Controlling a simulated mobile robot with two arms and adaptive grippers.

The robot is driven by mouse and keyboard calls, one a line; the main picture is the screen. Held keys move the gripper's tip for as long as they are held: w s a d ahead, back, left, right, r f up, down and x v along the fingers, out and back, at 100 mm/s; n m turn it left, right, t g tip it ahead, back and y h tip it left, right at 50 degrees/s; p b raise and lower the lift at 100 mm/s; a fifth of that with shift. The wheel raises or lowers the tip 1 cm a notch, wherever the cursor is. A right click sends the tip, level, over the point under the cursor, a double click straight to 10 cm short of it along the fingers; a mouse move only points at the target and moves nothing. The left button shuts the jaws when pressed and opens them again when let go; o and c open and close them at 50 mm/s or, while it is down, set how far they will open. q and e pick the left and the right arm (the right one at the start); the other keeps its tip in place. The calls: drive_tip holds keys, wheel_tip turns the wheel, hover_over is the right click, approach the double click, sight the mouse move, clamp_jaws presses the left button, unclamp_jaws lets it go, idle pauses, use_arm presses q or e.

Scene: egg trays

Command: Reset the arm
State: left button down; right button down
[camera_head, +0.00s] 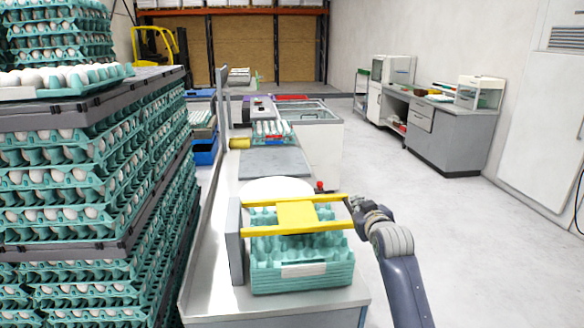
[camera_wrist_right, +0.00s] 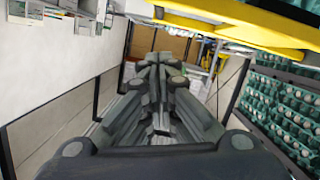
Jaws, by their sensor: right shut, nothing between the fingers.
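My right arm comes in from the lower right of the head view. Its gripper (camera_head: 353,203) is beside the right end of a yellow frame (camera_head: 296,213); I cannot tell whether they touch. In the right wrist view my right gripper (camera_wrist_right: 160,68) has its dark fingers together with nothing between them. The yellow frame (camera_wrist_right: 240,20) crosses the top right of that view. My left arm and gripper are not in view.
Below the yellow frame, a stack of empty teal egg trays (camera_head: 303,270) stands on the metal bench (camera_head: 215,278). Tall stacks of filled egg trays (camera_head: 70,180) rise on the left. A grey cabinet (camera_head: 455,142) stands far right. The floor (camera_head: 480,240) right of my arm is clear.

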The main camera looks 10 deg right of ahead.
drive_tip(key=s+a+f+g, duration=0.2)
drive_tip(key=s+f+g, duration=0.1)
drive_tip(key=s+f, duration=0.7)
drive_tip(key=s+a+f+g, duration=0.2)
drive_tip(key=s+f, duration=0.8)
drive_tip(key=s+a+f+g, duration=0.1)
drive_tip(key=s+f+g, duration=0.1)
drive_tip(key=s, duration=0.8)
drive_tip(key=s+a+f+g+y, duration=0.1)
drive_tip(key=s+f+g, duration=0.15)
drive_tip(key=s, duration=0.75)
drive_tip(key=s+a+f+g, duration=0.2)
drive_tip(key=s, duration=0.8)
wheel_tip(320, 180, down, 26)
drive_tip(key=s+f+g, duration=0.1)
drive_tip(key=s+g, duration=0.1)
drive_tip(key=s+d+f, duration=0.3)
drive_tip(key=s+f, duration=1.2)
drive_tip(key=s, duration=0.1)
drive_tip(key=shift+s+d+f+g, duration=0.2)
drive_tip(key=shift+s+g, duration=0.1)
drive_tip(key=shift+g, duration=0.15)
